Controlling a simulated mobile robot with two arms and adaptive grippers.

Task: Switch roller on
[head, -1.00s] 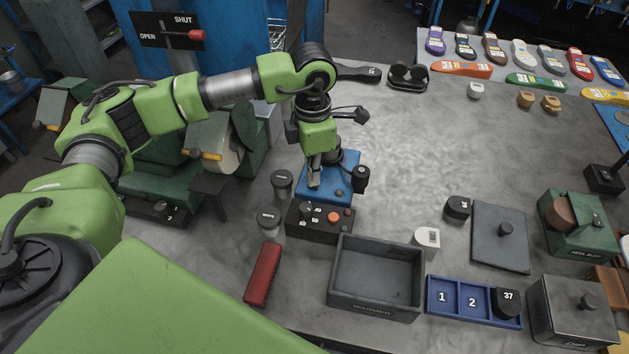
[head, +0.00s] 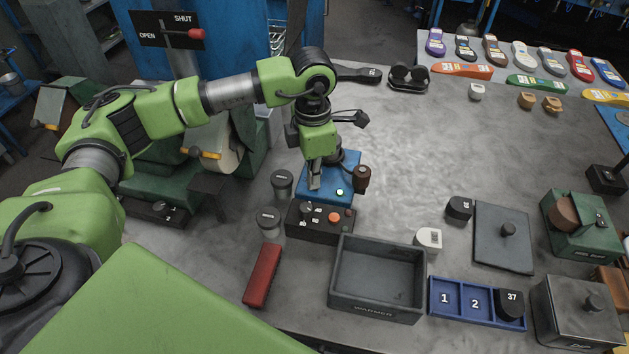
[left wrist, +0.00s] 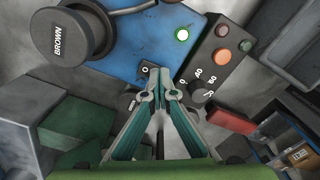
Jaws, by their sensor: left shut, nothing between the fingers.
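The blue roller machine (head: 330,195) stands in the middle of the table, and its blue plate shows in the left wrist view (left wrist: 125,45). A small dark switch marked 0 (left wrist: 145,72) sits at the plate's edge, partly hidden by my fingertips. My left gripper (head: 314,187) is shut and empty, pointing down at that edge; its fingertips in the left wrist view (left wrist: 157,88) are right by the switch. I cannot tell whether they touch it. My right gripper is not in view.
A black control box (head: 320,220) with a dial and an orange button stands right in front of the machine. Dark cans (head: 283,182) stand to its left. A grey warmer tray (head: 376,312) and red block (head: 262,275) are nearer.

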